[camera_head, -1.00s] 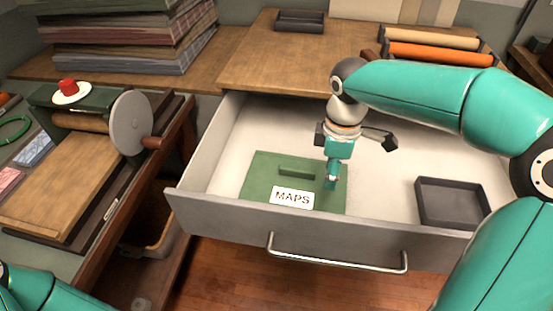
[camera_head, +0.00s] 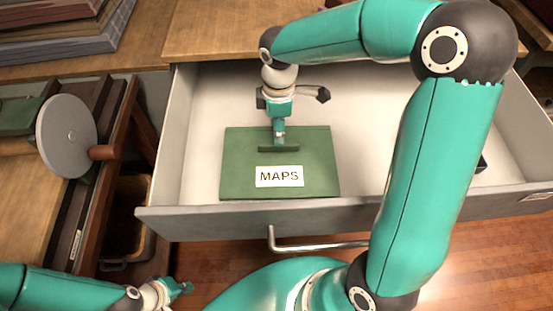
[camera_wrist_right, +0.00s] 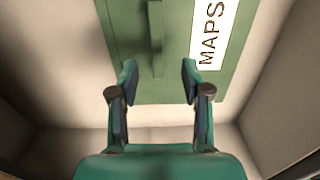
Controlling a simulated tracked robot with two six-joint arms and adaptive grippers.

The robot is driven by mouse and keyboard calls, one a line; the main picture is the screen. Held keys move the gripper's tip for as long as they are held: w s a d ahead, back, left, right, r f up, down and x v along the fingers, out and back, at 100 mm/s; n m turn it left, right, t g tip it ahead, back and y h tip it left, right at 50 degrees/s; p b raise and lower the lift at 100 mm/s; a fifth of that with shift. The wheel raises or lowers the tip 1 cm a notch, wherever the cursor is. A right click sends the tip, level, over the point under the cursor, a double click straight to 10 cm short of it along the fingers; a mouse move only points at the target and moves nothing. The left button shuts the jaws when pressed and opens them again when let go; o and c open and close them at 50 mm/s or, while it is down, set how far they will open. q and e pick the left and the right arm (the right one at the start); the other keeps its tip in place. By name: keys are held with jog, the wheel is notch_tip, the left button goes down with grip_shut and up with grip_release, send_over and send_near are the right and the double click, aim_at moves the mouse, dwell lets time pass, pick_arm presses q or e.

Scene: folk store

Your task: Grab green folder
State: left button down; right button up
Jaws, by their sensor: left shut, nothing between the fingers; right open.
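The green folder (camera_head: 310,148) with a white MAPS label (camera_head: 280,176) lies in the open drawer (camera_head: 350,85). A raised green handle (camera_head: 288,149) stands on its top. My right gripper (camera_head: 279,139) is above the folder, over the handle in the head view. In the right wrist view, the right gripper (camera_wrist_right: 157,75) is open, and the handle (camera_wrist_right: 156,35) runs between and ahead of its fingertips over the folder (camera_wrist_right: 125,30). Contact cannot be told. My left gripper (camera_head: 181,289) is shut and empty at the lower left, outside the drawer, well away from the folder.
The drawer has a grey front with a metal bar handle (camera_head: 315,243). A grey disc with a wooden knob (camera_head: 68,135) stands on the table at the left. The drawer floor behind the folder is clear.

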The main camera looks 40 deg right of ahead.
aim_at(279, 157)
notch_tip(279, 157, down, 2)
jog(key=shift+s+d+f, duration=0.1)
jog(key=shift+s+f, duration=0.05)
jog(key=shift+f, duration=0.1)
jog(key=shift+w+f+b, duration=0.15)
jog(key=shift+w+f, duration=0.05)
jog(key=shift+f, duration=1.1)
jog(key=shift+w+f+b, duration=0.15)
jog(key=shift+f, duration=1.15)
grip_shut()
jog(key=shift+d, duration=0.1)
